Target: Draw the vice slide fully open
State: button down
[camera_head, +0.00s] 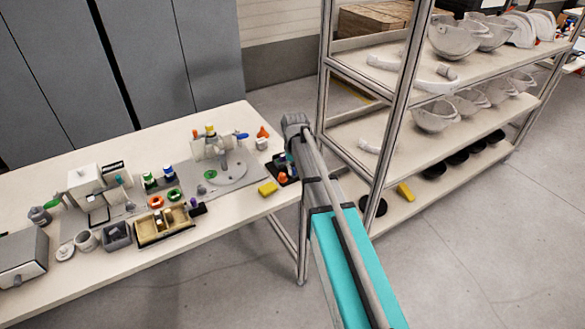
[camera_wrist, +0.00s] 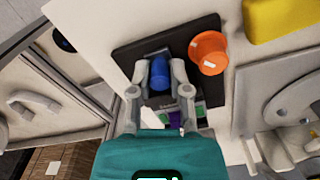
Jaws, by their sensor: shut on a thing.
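In the wrist view a dark plate (camera_wrist: 206,32) carries a small grey and dark mechanism, which looks like the vice. An upright blue cylindrical knob (camera_wrist: 159,74) stands on it, apparently the slide's handle. My gripper (camera_wrist: 160,68) is shut on this knob, with one finger on each side. Below the knob are small purple and green parts (camera_wrist: 175,118), partly hidden by my gripper. How far the slide is drawn out cannot be told. In the head view the dark plate (camera_head: 292,179) is at the table's right end, and my arm hides much of it and the fingers.
An orange flanged piece (camera_wrist: 208,53) sits on the plate beside my right finger. A yellow block (camera_head: 268,188) and a grey fixture with a round disc (camera_head: 232,172) are close by on the table (camera_head: 232,214). A shelf rack (camera_head: 396,110) with helmet shells stands close right of my arm.

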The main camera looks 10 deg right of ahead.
jog(key=shift+s, duration=0.25)
jog(key=c, duration=0.6)
grip_release()
jog(key=shift+d, duration=0.1)
jog(key=shift+w, duration=0.15)
jog(key=shift+w+a, duration=0.3)
jog(key=shift+w, duration=0.5)
jog(key=shift+w+a+r, duration=0.1)
jog(key=shift+w+r, duration=0.05)
jog(key=shift+r, duration=0.1)
notch_tip(320, 180, up, 14)
jog(key=p, duration=1.4)
jog(key=s+f+b, duration=0.1)
jog(key=s, duration=0.7)
jog(key=s+a+f+b, duration=0.1)
jog(key=s, duration=0.7)
jog(key=s+f+b, duration=0.1)
jog(key=s+f, duration=0.1)
jog(key=s, duration=0.5)
jog(key=shift+s+a+f+b, duration=0.1)
jog(key=shift+s+a+b, duration=0.05)
jog(key=shift+s+b, duration=0.25)
